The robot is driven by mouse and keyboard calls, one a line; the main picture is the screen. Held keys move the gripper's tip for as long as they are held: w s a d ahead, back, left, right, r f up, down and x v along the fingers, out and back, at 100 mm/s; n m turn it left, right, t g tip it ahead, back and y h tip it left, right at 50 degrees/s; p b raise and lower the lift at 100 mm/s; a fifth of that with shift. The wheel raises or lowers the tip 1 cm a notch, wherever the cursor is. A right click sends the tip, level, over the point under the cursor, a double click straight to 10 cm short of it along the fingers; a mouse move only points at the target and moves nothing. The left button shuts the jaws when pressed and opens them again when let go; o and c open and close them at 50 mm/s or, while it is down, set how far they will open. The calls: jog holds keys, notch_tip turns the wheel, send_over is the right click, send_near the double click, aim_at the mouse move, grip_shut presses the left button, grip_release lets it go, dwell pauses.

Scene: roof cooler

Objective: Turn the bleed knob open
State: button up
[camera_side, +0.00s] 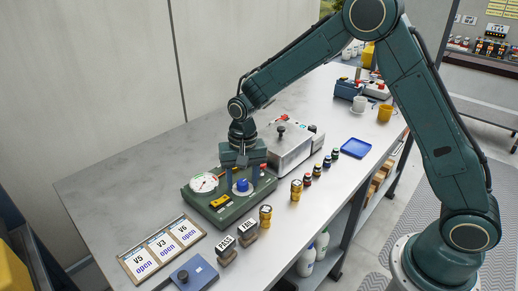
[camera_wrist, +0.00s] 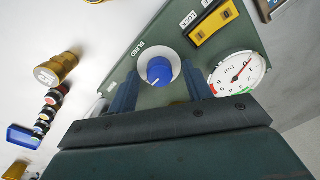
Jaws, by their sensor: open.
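The bleed knob (camera_side: 242,185) is blue and sits on the dark green panel (camera_side: 212,213). In the wrist view the bleed knob (camera_wrist: 159,71) stands on a white disc beside the printed word BLEED. Its white pointer mark faces the lower left there. My gripper (camera_side: 243,176) is above the panel, pointing down. In the wrist view my gripper (camera_wrist: 160,95) is open, with one blue finger on each side of the knob. I see gaps between the fingers and the knob. How far down the fingertips reach is hard to tell.
A round gauge (camera_side: 204,183) and a yellow LOCK slider (camera_side: 220,201) are close by on the panel. A metal box (camera_side: 290,148) stands behind. Brass-topped stamps and small bottles stand to the right. A card holder (camera_side: 161,248) lies at the front left. The table's left part is clear.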

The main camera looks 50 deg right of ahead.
aim_at(245, 181)
notch_tip(245, 181, up, 14)
jog(key=shift+s+d, duration=0.15)
jog(key=shift+d, duration=0.1)
dwell(0.6)
jog(key=shift+f, duration=0.1)
jog(key=s+d+r+n+t, duration=0.2)
jog(key=s+r, duration=0.2)
jog(key=s, duration=0.4)
jog(key=s+d+r+n+t, duration=0.1)
jog(key=s+d+r, duration=0.2)
jog(key=s+r, duration=0.3)
jog(key=s+d+f+n+t, duration=0.1)
jog(key=s, duration=0.6)
jog(key=s+d+f+n+t, duration=0.1)
jog(key=s+f+n, duration=0.1)
jog(key=s, duration=0.5)
jog(key=shift+n, duration=0.3)
